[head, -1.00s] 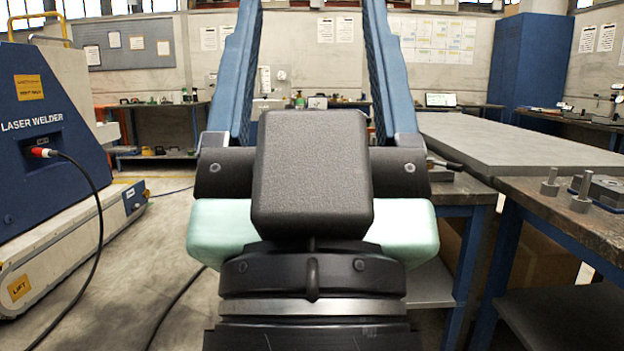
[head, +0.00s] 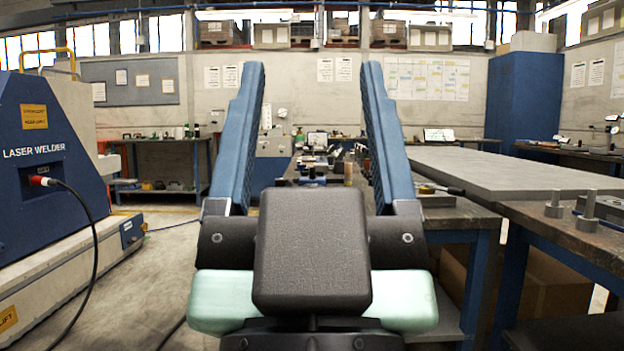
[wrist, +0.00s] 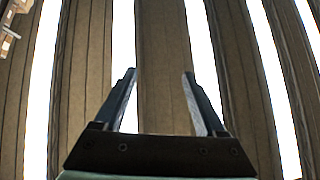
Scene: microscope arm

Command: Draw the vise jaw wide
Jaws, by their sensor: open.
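My gripper (head: 312,66) stands close in front of the head camera, pointing up. Its two long blue fingers are wide apart with nothing between them. It also shows in the wrist view (wrist: 159,74), open and empty against the ceiling. I cannot pick out the vise with certainty. A low grey device with a dark handle (head: 436,189) lies on the bench right of my gripper, partly hidden by it. Small items on a bench (head: 311,166) show between my fingers, too small to tell apart. No vise shows in the wrist view.
A blue laser welder (head: 38,150) stands at left with a black cable. A grey slab tabletop (head: 520,172) and a dark bench (head: 530,226) with metal posts (head: 588,210) stand at right. The floor (head: 160,262) between welder and gripper is mostly clear.

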